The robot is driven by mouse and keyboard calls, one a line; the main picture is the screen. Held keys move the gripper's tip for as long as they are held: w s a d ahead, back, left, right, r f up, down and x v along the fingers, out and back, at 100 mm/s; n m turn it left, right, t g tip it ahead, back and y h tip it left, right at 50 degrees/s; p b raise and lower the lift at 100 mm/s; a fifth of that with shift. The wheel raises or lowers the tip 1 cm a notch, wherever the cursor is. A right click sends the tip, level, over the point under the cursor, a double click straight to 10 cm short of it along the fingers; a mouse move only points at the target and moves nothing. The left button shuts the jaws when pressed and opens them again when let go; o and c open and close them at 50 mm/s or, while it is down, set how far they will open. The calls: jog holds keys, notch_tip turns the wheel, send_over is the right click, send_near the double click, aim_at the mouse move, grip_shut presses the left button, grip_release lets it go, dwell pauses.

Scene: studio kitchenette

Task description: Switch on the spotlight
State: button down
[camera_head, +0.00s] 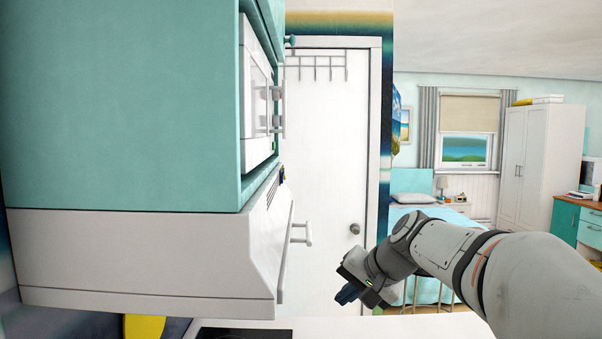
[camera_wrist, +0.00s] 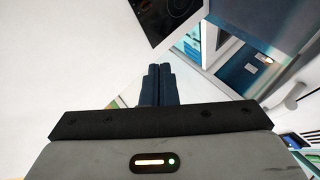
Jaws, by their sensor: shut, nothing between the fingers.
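I cannot pick out a spotlight or its switch for certain in either view. Small dark marks (camera_head: 282,176) sit on the unit's sloped front, too small to read. A small lamp (camera_head: 442,185) stands by the bed in the background.
A teal cabinet (camera_head: 120,100) with a built-in white appliance (camera_head: 257,90) fills the upper left. A black cooktop (camera_wrist: 168,15) lies in the worktop. A white door (camera_head: 330,140) stands behind.

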jog(key=w+r+m+t+y+p, duration=0.2)
jog(key=w+r+t+y, duration=0.3)
jog(key=w+r, duration=1.4)
jog(key=w+m+y, duration=0.1)
jog(key=w, duration=0.3)
jog(key=shift+w+r+m+t, duration=0.15)
jog(key=shift+r+m+t, duration=0.25)
jog(key=shift+p, duration=0.3)
jog(key=s+a+p+x, duration=0.2)
jog(key=p+x, duration=0.4)
jog(key=x, duration=0.6)
jog(key=shift+w+a, duration=0.25)
jog(key=shift+f, duration=0.15)
